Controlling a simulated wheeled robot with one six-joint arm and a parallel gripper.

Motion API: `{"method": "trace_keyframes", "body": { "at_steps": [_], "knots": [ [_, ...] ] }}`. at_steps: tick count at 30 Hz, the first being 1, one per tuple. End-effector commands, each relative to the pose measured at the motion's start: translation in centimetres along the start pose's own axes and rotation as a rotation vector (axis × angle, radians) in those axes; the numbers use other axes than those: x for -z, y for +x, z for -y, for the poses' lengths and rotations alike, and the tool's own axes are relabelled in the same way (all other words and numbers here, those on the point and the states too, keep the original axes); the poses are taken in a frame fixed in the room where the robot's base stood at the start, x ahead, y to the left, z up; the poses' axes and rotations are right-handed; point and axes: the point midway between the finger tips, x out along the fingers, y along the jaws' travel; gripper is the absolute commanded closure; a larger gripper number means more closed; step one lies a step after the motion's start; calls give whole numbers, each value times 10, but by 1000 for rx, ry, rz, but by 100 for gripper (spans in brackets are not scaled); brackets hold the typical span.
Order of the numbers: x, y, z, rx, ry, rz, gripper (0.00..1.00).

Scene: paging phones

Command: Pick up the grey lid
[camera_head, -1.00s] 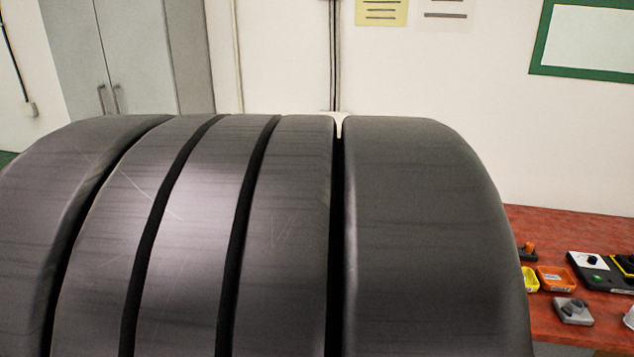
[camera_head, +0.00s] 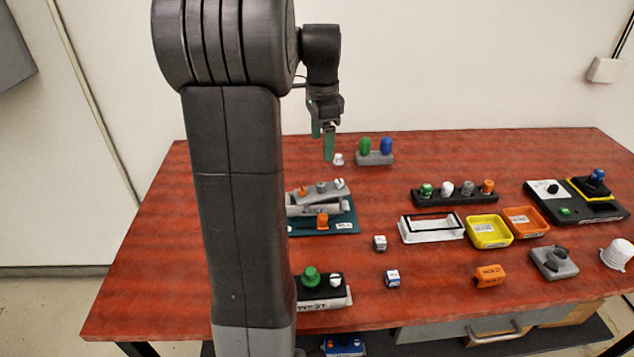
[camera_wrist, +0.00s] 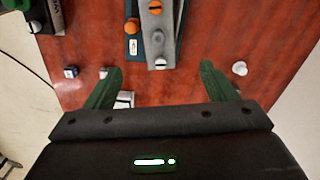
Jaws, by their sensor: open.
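The grey lid (camera_head: 318,190) appears to be the grey plate with orange, grey and white knobs. In the wrist view the grey lid (camera_wrist: 157,22) shows at the top middle, beyond the fingertips. My gripper (camera_head: 323,141) is open with green fingers pointing down, above and behind the lid, apart from it. In the wrist view my gripper (camera_wrist: 157,78) has its fingers spread with nothing held between them.
A grey block with green and blue knobs (camera_head: 374,158) and a small white knob (camera_head: 338,159) stand behind the lid. A black panel with a green knob (camera_head: 320,292) is in front. Yellow (camera_head: 489,231) and orange (camera_head: 526,221) trays stand right.

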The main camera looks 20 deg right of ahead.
Motion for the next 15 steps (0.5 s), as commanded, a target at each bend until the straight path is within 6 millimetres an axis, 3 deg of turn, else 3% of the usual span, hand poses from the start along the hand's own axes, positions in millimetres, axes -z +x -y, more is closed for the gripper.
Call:
{"method": "trace_keyframes", "body": {
  "at_steps": [9, 15],
  "knots": [
    [0, 55, 0, -5, 4, 2, 22],
    [0, 81, 0, -3, 3, 1, 22]
  ]
}}
